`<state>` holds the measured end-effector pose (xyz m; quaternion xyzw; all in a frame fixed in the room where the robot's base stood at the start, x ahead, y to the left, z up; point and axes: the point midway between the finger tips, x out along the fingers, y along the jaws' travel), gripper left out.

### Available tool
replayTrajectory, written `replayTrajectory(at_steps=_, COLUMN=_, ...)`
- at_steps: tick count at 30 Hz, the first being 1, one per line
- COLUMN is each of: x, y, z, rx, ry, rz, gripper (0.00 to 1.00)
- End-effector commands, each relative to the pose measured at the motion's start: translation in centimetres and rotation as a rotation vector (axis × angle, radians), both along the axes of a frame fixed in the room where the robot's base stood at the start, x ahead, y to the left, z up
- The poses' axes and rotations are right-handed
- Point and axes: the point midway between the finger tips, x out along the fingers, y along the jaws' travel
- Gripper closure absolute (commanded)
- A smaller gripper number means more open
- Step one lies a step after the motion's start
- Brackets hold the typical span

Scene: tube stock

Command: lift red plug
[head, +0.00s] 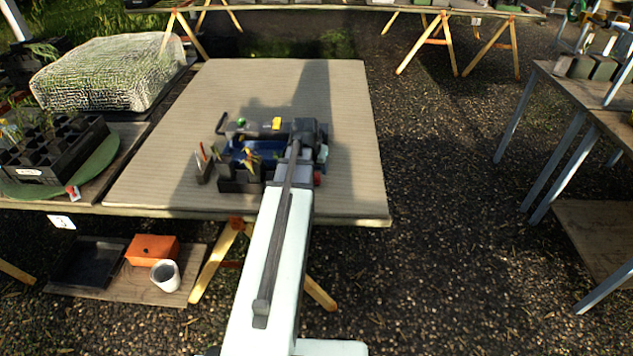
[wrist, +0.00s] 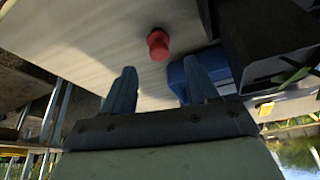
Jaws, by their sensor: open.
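The red plug (wrist: 158,46) stands on the table board in the wrist view, a short cylinder with a narrower top. It lies ahead of my gripper (wrist: 158,88), between the lines of the two blue-grey fingers and nearer the right one. The fingers are apart, with nothing between them. In the head view, a small part of the red plug (head: 318,178) shows at the right side of my arm's end. My arm hides most of the gripper there.
A blue tray (head: 245,152) and dark pots (head: 240,181) stand left of my arm's end. In the wrist view a blue object (wrist: 208,68) and a black box (wrist: 275,45) stand close right of the plug. The table board (head: 345,110) is clear at the back and right.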

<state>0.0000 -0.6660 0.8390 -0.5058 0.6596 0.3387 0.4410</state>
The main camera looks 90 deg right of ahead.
Motion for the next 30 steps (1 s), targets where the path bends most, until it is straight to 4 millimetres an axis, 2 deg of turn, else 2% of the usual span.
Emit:
replayTrajectory(at_steps=4, x=-0.1, y=-0.5, z=-1.2, rx=0.000, ry=0.000, rz=0.000, gripper=0.41)
replayTrajectory(at_steps=14, x=-0.2, y=-0.8, z=-2.2, rx=-0.001, ry=0.000, rz=0.000, gripper=0.41)
replayTrajectory(at_steps=24, x=-0.5, y=-1.8, z=-5.7, rx=0.001, ry=0.000, rz=0.000, gripper=0.41)
replayTrajectory(at_steps=30, x=-0.6, y=-2.2, z=-6.6, rx=-0.002, ry=0.000, rz=0.000, gripper=0.41)
